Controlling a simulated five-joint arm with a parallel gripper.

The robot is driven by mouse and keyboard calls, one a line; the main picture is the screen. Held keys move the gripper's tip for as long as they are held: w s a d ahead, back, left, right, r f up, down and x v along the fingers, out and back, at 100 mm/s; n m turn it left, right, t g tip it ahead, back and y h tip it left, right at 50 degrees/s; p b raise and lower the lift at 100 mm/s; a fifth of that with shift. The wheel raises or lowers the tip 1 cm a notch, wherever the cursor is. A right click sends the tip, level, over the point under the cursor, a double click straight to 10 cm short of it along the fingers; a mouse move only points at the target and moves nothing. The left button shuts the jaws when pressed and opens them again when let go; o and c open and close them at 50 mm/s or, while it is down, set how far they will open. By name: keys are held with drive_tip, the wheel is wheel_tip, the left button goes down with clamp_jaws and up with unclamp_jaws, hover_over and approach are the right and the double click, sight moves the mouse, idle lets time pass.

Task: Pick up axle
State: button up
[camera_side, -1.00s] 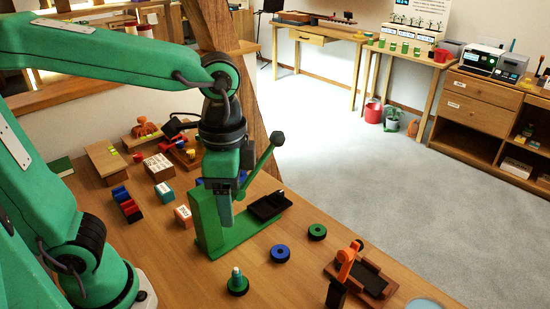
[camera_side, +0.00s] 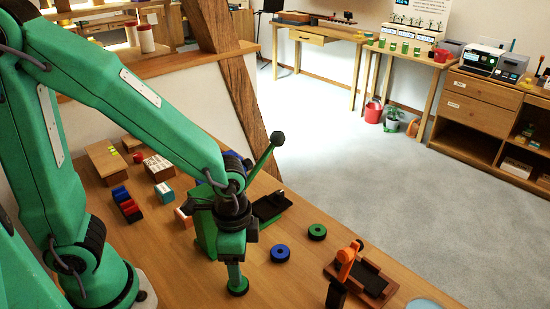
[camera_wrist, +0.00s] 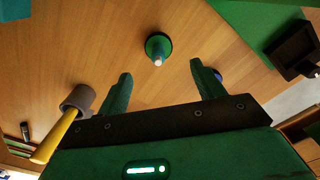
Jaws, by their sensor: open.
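The axle is an upright teal post with a pale tip on a round green base. In the side view its base (camera_side: 238,288) shows on the table at the lower middle, with the post hidden by my gripper (camera_side: 234,268), which points down over it. In the wrist view the axle (camera_wrist: 158,47) stands ahead of my gripper (camera_wrist: 161,70), in line with the gap between the two green fingers. The fingers are spread apart with nothing between them.
A blue ring (camera_side: 280,253) and a green ring (camera_side: 317,231) lie to the right. An orange tool (camera_side: 347,262) stands on a brown tray. A green lever press (camera_side: 205,236) stands behind my gripper. A yellow-handled object (camera_wrist: 58,133) shows in the wrist view.

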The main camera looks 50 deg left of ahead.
drive_tip(key=shift+f, duration=1.25)
drive_tip(key=shift+s+a+f, duration=0.1)
drive_tip(key=shift+s+f, duration=0.05)
drive_tip(key=shift+f, duration=0.7)
drive_tip(key=shift+s+a+f, duration=0.1)
drive_tip(key=shift+f, duration=0.7)
drive_tip(key=shift+d+f, duration=0.1)
drive_tip(key=shift+f, duration=0.85)
drive_tip(key=c, duration=1.1)
drive_tip(key=shift+r, duration=0.2)
